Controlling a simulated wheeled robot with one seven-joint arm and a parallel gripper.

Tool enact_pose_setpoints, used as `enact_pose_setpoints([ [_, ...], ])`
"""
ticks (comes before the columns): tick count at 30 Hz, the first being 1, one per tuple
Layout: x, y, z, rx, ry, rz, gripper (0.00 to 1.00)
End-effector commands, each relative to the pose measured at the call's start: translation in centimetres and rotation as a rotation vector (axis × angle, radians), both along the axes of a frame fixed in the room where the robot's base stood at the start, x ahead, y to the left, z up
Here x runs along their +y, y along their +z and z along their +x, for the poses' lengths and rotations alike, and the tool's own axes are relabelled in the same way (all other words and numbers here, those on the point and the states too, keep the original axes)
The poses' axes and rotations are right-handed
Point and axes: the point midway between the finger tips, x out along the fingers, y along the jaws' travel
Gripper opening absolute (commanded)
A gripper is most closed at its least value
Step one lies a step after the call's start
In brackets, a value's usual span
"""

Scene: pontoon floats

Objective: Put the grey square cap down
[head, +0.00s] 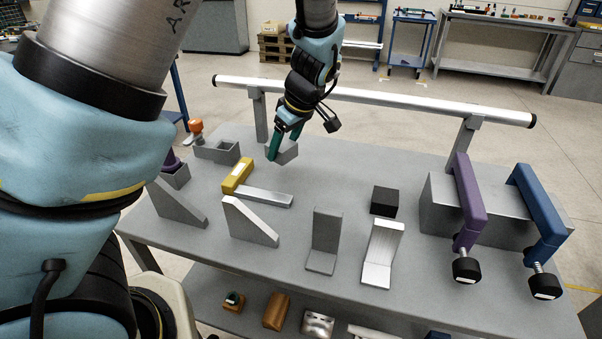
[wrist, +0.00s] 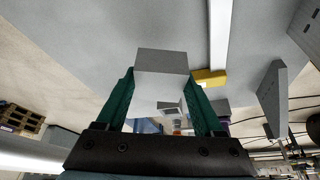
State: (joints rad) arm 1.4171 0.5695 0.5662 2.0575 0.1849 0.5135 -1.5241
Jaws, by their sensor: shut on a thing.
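The grey square cap (head: 289,153) is between the green fingers of my gripper (head: 285,143), over the back middle of the grey table (head: 340,185). My gripper is shut on it. In the wrist view the cap (wrist: 161,62) shows as a plain grey block between the tips of my gripper (wrist: 160,82), with one flat face and a paler side. I cannot tell whether its underside touches the table. In the head view a finger hides part of the cap.
A yellow piece (head: 237,176) with a metal bar (head: 266,198), angled brackets (head: 325,240) and a black block (head: 384,201) lie nearer. Purple (head: 469,200) and blue (head: 541,215) clamps stand right. A rail (head: 400,101) runs behind.

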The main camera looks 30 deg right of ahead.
Motion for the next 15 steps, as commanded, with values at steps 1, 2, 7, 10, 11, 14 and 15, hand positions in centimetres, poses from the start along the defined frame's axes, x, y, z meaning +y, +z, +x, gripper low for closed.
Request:
enact_pose_setpoints([
  [1, 0.1, -0.6, 0.0, 0.001, 0.002, 0.004, 0.06],
  [2, 0.2, -1.0, 0.0, 0.002, 0.002, 0.004, 0.06],
  [7, 0.1, -2.6, 0.0, 0.001, 0.001, 0.003, 0.06],
  [10, 0.2, -4.1, 0.0, 0.002, 0.001, 0.004, 0.06],
  [11, 0.1, -4.5, 0.0, 0.002, 0.000, 0.004, 0.06],
  [14, 0.1, -5.7, 0.0, 0.001, 0.001, 0.003, 0.06],
  [15, 0.1, -6.0, 0.0, 0.001, 0.001, 0.002, 0.06],
])
